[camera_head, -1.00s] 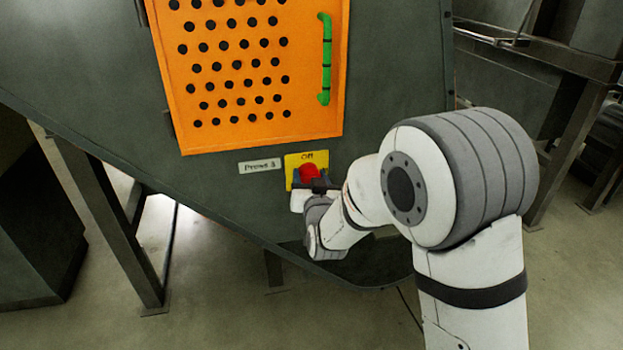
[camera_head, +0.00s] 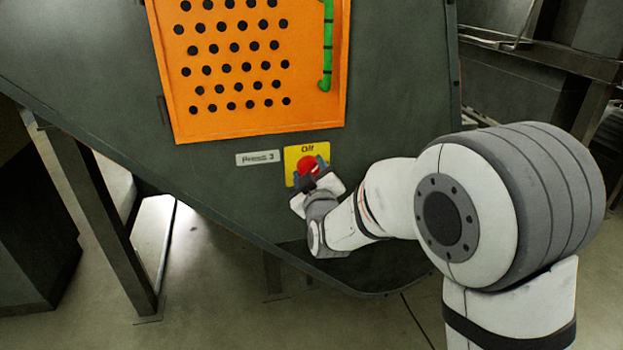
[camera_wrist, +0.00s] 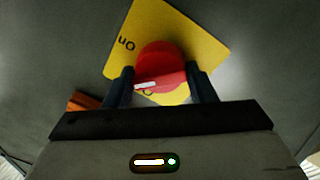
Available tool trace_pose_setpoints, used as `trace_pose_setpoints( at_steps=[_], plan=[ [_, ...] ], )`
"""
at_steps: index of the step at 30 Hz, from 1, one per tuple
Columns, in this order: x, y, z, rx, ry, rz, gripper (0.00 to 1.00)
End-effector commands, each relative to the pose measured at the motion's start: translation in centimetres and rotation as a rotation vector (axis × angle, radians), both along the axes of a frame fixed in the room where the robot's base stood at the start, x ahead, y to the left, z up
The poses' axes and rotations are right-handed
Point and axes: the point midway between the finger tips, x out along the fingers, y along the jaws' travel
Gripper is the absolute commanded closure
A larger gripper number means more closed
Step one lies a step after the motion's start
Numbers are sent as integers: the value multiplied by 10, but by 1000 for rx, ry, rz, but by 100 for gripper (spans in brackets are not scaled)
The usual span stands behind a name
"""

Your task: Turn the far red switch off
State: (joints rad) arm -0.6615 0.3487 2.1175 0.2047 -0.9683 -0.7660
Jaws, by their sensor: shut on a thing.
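The red switch (camera_head: 309,165) sits on a yellow plate (camera_head: 291,157) on the dark green machine wall, below the orange panel. The word "Off" shows at the plate's top in the head view. In the wrist view the red switch (camera_wrist: 160,62) lies between the two dark fingers of my gripper (camera_wrist: 160,74), one on each side. The gripper is shut on the switch and tilted in the head view (camera_head: 312,178). A small white mark shows on the switch's handle. An "On" label shows upside down on the yellow plate (camera_wrist: 190,35).
An orange perforated panel (camera_head: 255,118) with a green handle (camera_head: 327,60) is above the switch. A white label (camera_head: 258,158) is left of the plate. The machine's slanted lower edge and dark legs (camera_head: 110,225) stand below left.

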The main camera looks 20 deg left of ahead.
Motion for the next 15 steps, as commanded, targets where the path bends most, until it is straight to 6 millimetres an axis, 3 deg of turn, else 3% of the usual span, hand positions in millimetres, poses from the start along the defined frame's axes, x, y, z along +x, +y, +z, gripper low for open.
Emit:
trace_pose_setpoints(
  at_steps=[15],
  plan=[
    [0, 0, -5, -403, -244, 1, 72]
  ],
)
